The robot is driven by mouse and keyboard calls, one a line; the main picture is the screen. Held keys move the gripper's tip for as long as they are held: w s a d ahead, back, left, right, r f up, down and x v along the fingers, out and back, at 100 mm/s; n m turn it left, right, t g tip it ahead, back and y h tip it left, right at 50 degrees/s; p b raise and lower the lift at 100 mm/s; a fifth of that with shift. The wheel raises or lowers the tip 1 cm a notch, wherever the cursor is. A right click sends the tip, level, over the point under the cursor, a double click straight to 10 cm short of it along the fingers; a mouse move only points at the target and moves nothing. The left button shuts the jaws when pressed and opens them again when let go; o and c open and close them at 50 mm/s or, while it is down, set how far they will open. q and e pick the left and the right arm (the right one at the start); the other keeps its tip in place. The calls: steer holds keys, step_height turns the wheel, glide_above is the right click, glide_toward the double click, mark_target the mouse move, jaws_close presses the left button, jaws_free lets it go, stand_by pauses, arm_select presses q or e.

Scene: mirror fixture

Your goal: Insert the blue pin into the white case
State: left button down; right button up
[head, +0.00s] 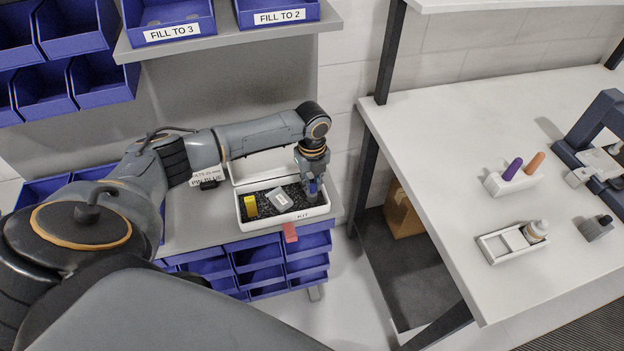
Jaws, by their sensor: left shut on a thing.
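The white case (243,216) stands open on the grey bench, with a dark foam lining. A yellow block (250,207) and a grey piece (279,199) sit in it. My left gripper (313,190) points down over the right end of the case and is shut on the blue pin (313,186). Only a small bit of blue shows between the fingers. The pin's lower end is hidden, so I cannot tell whether it is in the foam or just above it. My right gripper is not in view.
Blue bins fill the rack below and the shelf above. On the right, a white table (440,150) carries a holder (512,183) with purple and orange pegs, a white tray (492,249) and a dark fixture (590,135).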

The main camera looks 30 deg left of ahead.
arm_select(q)
steer(key=shift+f, duration=0.4)
steer(key=c, duration=1.2)
jaws_free()
steer(key=shift+o, duration=0.3)
steer(key=o, duration=0.4)
steer(key=shift+c, duration=0.2)
step_height(320, 180, up, 6)
steer(key=p, duration=0.6)
steer(key=shift+r, duration=0.1)
